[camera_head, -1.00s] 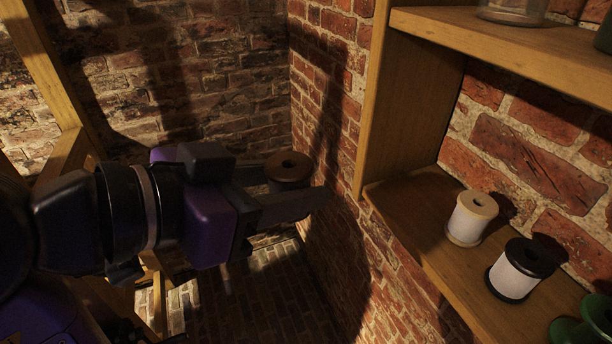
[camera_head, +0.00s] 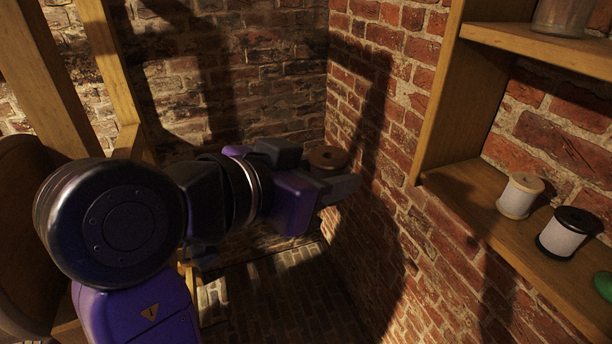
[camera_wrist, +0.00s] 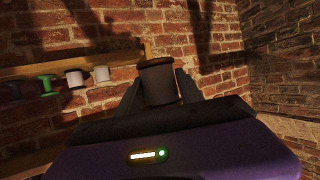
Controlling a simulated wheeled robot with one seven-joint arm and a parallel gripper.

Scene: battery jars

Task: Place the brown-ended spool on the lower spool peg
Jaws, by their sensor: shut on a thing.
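The brown-ended spool (camera_head: 327,157) is held upright between the fingers of my gripper (camera_head: 338,180), in front of the brick corner. In the wrist view the same spool (camera_wrist: 158,82) stands between both fingers of my gripper (camera_wrist: 160,92), its side dark in shadow. In the head view the near finger hides its lower part. The gripper is shut on it, in the air left of the shelf. No spool peg can be made out in either view.
A wooden shelf unit (camera_head: 445,95) stands at the right. Its lower board carries a pale-ended spool (camera_head: 520,196), a black-ended spool (camera_head: 568,233) and a green one (camera_head: 603,286). A glass jar (camera_head: 560,15) sits on the upper board. Brick walls are close behind the gripper.

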